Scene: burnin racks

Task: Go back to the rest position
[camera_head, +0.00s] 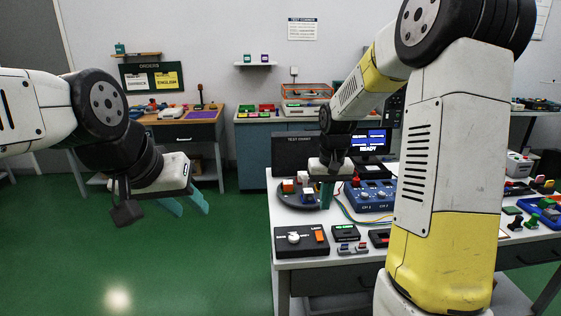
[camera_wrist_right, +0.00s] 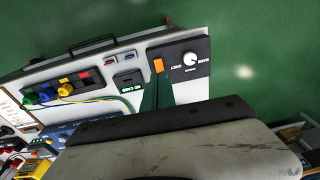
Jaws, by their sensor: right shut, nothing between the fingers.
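My left gripper (camera_head: 186,206) hangs at the left above the green floor, clear of any furniture. Its two teal fingers are apart with nothing between them. My right gripper (camera_head: 326,196) points down over the white table (camera_head: 290,217), near the round dark tray (camera_head: 284,198) with orange, white and red blocks. Its fingers are together and empty. In the right wrist view, the shut green fingers (camera_wrist_right: 156,96) show in front of the black panel with a knob and orange switch (camera_wrist_right: 180,62). Whether the fingertips touch anything cannot be seen.
A blue device (camera_head: 369,196) with cables and a monitor reading READY (camera_head: 371,140) stand close to my right gripper. The black knob box (camera_head: 301,240) sits at the table's front left. My right arm hides part of the table. Open green floor (camera_head: 190,270) lies at left.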

